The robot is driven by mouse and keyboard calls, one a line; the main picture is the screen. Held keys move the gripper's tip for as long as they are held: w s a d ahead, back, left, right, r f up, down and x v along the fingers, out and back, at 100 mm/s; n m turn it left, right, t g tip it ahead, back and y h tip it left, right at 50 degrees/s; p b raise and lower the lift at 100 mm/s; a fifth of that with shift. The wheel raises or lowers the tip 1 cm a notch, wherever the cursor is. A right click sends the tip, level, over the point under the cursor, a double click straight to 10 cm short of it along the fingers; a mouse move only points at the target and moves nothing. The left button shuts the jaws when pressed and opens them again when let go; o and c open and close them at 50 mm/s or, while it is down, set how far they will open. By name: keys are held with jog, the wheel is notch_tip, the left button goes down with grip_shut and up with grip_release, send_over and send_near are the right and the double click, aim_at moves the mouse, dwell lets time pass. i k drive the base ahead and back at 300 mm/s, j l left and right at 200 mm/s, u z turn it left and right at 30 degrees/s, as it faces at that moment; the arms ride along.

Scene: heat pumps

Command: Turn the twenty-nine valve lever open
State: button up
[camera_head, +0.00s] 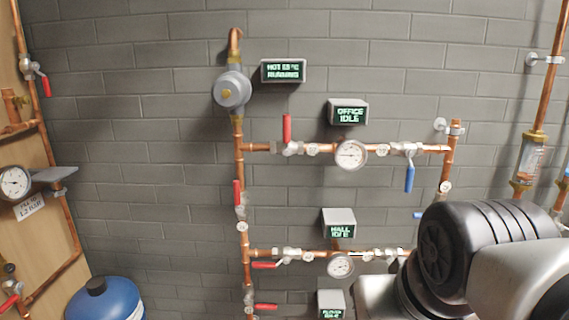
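Several valve levers show on copper pipes; the tag numbers are too small to read, so I cannot tell which is twenty-nine. On the upper branch, a red lever (287,128) stands upright, across the pipe, and a blue lever (409,179) hangs down. A red lever (237,192) lies along the vertical pipe. At far left, a red lever (46,87) points down and another (9,303) is low. My gripper is not in view.
My arm covers the lower right, hiding part of the hall branch's right end. Gauges (351,155) and small displays (347,112) stick out from the wall. A grey pump (232,89) is above. A blue tank (105,302) stands lower left. The brick wall between is clear.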

aim_at(415, 215)
jog(key=z, duration=0.75)
jog(key=i+u, duration=0.1)
jog(key=i, duration=0.8)
